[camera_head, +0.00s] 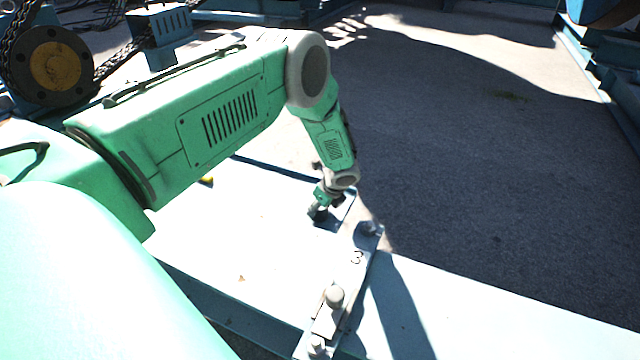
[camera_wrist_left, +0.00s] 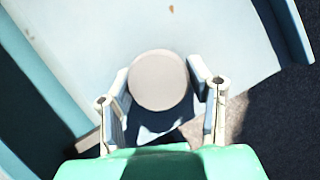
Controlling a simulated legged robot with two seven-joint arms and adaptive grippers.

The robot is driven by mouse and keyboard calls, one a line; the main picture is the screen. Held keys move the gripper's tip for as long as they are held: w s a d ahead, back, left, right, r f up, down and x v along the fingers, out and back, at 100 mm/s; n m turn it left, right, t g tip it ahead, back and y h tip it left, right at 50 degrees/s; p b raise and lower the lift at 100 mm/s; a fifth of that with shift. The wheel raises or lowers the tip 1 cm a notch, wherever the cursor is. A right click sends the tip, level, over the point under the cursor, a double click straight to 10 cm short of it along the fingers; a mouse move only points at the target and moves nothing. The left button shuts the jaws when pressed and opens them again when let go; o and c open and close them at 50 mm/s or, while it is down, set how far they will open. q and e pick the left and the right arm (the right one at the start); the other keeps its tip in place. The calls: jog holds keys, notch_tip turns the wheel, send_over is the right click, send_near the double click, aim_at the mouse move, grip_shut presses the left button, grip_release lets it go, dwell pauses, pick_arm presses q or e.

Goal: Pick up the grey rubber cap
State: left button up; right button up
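The grey rubber cap (camera_wrist_left: 158,80) is a round, light grey disc in the left wrist view, seen from above against the pale surface. My left gripper (camera_wrist_left: 160,74) has one finger on each side of it, with the fingertips right at its edges. Whether they press on it I cannot tell. In the head view my left gripper (camera_head: 318,207) points down just over the far edge of the pale beam (camera_head: 245,245), with a small dark grey piece at its tips. My right gripper is in neither view.
Dark ground (camera_head: 480,180) is open beyond the beam. A chain and black wheel hub (camera_head: 54,66) stand at upper left.

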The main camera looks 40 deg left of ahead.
pick_arm(q)
jog(key=c, duration=0.4)
jog(key=shift+a, duration=0.1)
notch_tip(320, 180, up, 10)
jog(key=p, duration=0.4)
